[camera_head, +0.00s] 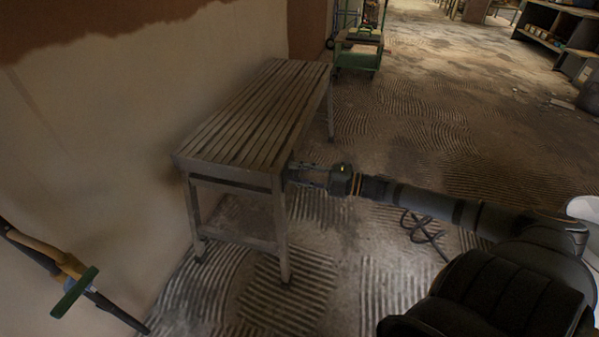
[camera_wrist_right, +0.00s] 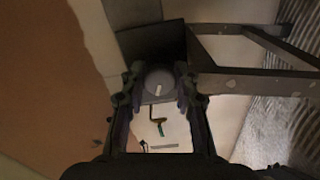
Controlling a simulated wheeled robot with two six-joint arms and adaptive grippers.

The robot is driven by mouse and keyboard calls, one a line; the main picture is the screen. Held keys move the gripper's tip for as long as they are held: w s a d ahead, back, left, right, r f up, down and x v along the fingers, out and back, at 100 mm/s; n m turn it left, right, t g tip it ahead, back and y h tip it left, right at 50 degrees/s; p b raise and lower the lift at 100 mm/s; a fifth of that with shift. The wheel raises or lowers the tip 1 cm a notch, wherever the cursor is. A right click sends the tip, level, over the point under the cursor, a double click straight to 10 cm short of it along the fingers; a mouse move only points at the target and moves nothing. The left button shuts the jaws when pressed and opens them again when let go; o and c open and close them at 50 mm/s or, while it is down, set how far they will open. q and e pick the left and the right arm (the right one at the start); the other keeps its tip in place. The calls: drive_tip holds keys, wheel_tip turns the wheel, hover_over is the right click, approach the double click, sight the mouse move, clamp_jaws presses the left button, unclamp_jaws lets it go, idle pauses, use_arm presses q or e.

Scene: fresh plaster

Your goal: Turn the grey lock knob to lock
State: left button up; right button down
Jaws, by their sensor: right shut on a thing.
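The grey lock knob (camera_wrist_right: 158,78) shows in the right wrist view as a round grey disc with a small pale mark near its lower edge. It sits between the two fingers of my right gripper (camera_wrist_right: 157,92), which is shut on it. In the head view my right gripper (camera_head: 306,175) reaches in from the right to the near right end of the slatted wooden table (camera_head: 258,115). The knob is hidden there by the gripper and the table. My left gripper is in neither view.
A long tool with a green crosspiece (camera_head: 74,292) is by the pale wall at lower left. A green cart (camera_head: 358,55) stands beyond the table. Shelves (camera_head: 560,30) stand at the far right. The ridged floor right of the table is mostly open.

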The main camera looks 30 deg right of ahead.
drive_tip(key=m, duration=0.6)
drive_tip(key=shift+m, duration=0.3)
drive_tip(key=m, duration=0.3)
drive_tip(key=shift+m, duration=1.8)
drive_tip(key=c, duration=1)
unclamp_jaws()
